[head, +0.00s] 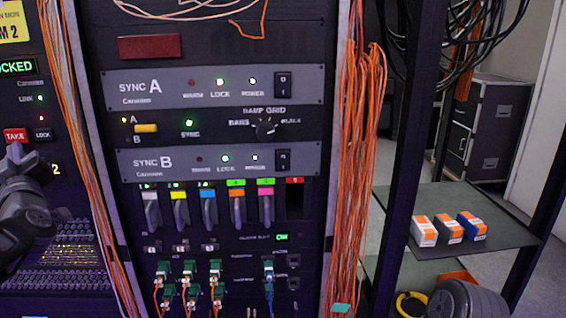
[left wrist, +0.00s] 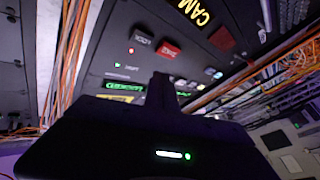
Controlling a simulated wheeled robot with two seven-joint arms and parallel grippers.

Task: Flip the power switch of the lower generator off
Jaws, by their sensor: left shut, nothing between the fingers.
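The lower generator, the grey panel marked SYNC B (head: 225,163), sits in the middle of the rack in the head view. Its black power switch (head: 283,160) is at its right end. Its LOCK light is green and its POWER light (head: 255,158) is lit white. My left gripper (head: 15,152) is at the left edge of the head view, well left of the generator and touching nothing I can see. In the left wrist view the shut fingers (left wrist: 162,86) stand before a different panel with red and white buttons. My right gripper is not in view.
The upper generator SYNC A (head: 225,88) has its own switch (head: 283,85). Between the two is a panel with a yellow toggle (head: 146,128) and a knob (head: 266,127). Orange cables (head: 362,130) hang right of the rack.

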